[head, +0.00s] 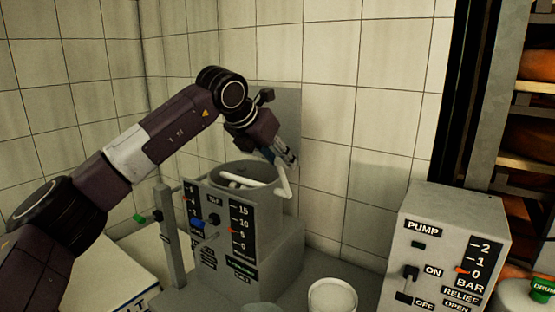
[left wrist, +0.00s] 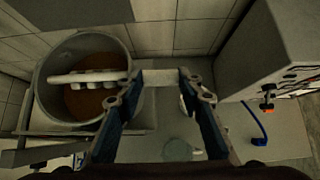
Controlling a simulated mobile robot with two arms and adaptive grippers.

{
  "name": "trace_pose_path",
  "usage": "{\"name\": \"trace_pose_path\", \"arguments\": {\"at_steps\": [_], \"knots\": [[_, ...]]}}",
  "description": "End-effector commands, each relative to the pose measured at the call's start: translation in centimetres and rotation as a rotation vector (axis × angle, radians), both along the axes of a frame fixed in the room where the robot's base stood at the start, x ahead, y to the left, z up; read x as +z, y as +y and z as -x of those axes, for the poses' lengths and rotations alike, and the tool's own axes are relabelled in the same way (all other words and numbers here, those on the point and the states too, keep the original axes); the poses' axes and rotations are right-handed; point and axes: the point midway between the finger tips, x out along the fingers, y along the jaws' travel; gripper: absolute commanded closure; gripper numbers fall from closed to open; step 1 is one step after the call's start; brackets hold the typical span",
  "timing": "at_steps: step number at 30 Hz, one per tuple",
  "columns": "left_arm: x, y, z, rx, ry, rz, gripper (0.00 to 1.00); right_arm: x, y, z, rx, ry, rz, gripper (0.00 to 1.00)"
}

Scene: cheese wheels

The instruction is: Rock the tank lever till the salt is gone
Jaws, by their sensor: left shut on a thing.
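The grey round tank (head: 229,176) stands on a grey block by the tiled wall. The left wrist view shows brown contents (left wrist: 85,101) inside it and a white bar with pale knobs (left wrist: 88,76) across it. I cannot tell whether any pale bits are salt. The tank's white lever (head: 284,183) rises at its right side. My left gripper (head: 288,157) is over the lever's top, shut on its pale grip (left wrist: 162,84), which lies between the fingers. An orange pointer on the tank's 15-to-0 scale (head: 241,228) is near 5. My right gripper is out of view.
A pump box (head: 452,245) with an ON/OFF switch and a BAR scale stands at right, its orange pointer near 0. A white cup (head: 332,296) stands at the front. A shelf of cheese wheels (head: 527,144) is at far right. A grey post (head: 171,236) stands left of the tank.

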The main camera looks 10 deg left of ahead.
Motion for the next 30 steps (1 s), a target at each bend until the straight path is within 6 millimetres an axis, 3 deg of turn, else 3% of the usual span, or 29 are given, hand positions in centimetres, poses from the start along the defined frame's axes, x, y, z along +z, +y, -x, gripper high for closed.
{"name": "trace_pose_path", "arguments": {"at_steps": [1, 11, 12, 15, 25, 30], "knots": [[-1.6, -0.3, 0.5, -0.008, 0.038, -0.011, 1.0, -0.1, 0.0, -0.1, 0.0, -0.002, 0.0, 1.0], [-1.7, -0.3, 0.5, -0.008, 0.038, -0.011, 1.0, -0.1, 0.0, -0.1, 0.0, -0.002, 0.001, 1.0], [-1.7, -0.4, 0.5, -0.009, 0.037, -0.01, 0.62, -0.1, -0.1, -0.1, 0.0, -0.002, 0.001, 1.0], [-1.5, -0.3, 0.4, -0.008, 0.034, -0.008, 0.51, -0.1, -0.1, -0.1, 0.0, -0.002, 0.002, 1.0], [-0.8, 0.0, 0.5, -0.003, 0.023, -0.006, 0.51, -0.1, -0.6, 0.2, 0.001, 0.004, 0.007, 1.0], [1.0, 0.5, 1.9, -0.004, 0.02, -0.006, 0.51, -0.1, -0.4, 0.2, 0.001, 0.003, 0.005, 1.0]]}}
